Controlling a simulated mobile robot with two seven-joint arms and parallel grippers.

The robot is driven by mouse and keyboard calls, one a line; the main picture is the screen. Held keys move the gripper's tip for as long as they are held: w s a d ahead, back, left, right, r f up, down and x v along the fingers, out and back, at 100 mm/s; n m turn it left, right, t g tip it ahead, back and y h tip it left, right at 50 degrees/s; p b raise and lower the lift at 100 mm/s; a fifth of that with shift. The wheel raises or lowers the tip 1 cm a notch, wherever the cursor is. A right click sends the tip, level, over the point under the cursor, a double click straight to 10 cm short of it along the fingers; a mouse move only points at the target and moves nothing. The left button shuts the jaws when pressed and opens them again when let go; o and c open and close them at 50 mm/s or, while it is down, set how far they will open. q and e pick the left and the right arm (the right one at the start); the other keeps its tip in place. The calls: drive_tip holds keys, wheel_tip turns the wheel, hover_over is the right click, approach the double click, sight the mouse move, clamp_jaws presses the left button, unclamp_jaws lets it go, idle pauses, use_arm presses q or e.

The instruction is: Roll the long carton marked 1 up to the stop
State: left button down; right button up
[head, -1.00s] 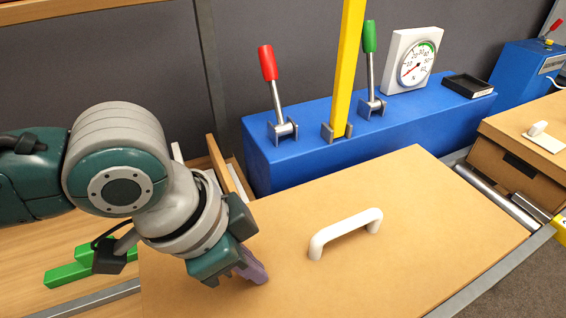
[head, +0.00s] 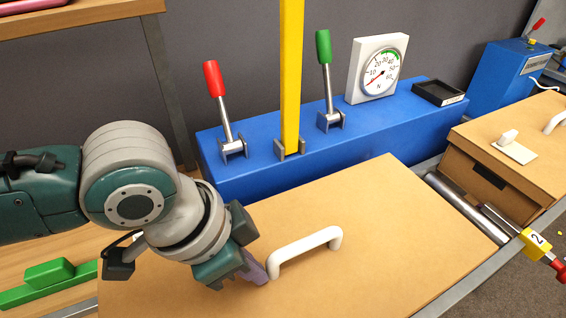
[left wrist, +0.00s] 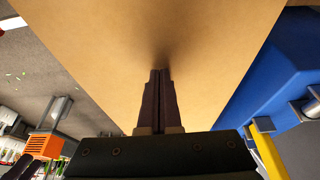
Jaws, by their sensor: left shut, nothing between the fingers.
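A long tan carton (head: 400,220) with a white handle (head: 305,250) on its top lies across the foreground. I see no number 1 on the sides in view. My left gripper (head: 257,273) is shut and empty, its purple-grey fingers beside the left end of the handle. In the left wrist view the closed fingertips (left wrist: 160,75) point at a plain tan carton face (left wrist: 120,40), with a dark shadow close by; I cannot tell whether they touch it. My right gripper is not in view. I cannot pick out the stop for certain.
Behind the carton stands a blue housing (head: 300,165) with a red-knobbed lever (head: 217,95), a yellow upright bar (head: 291,80), a green-knobbed lever (head: 324,70) and a gauge (head: 380,70). Another carton (head: 500,180) stands beyond.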

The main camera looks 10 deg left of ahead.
sight(336, 229)
use_arm(q)
drive_tip(key=shift+w+d, duration=0.15)
drive_tip(key=shift+d, duration=0.05)
idle(0.3)
drive_tip(key=shift+w+d, duration=0.25)
drive_tip(key=shift+d, duration=0.05)
drive_tip(key=shift+w+d+b, duration=0.8)
drive_tip(key=shift+w+d, duration=0.05)
drive_tip(key=shift+d, duration=0.25)
drive_tip(key=shift+w+d+b, duration=0.75)
drive_tip(key=shift+w+d, duration=0.05)
drive_tip(key=shift+d, duration=0.25)
drive_tip(key=w+d+b, duration=0.1)
drive_tip(key=d, duration=0.1)
drive_tip(key=w+d+b, duration=0.1)
drive_tip(key=w+b, duration=0.1)
drive_tip(key=shift+d+f, duration=0.15)
drive_tip(key=shift+d, duration=0.2)
drive_tip(key=shift+w+d+b, duration=0.3)
drive_tip(key=shift+d+b, duration=0.15)
drive_tip(key=shift+b, duration=0.15)
drive_tip(key=shift+r, duration=0.2)
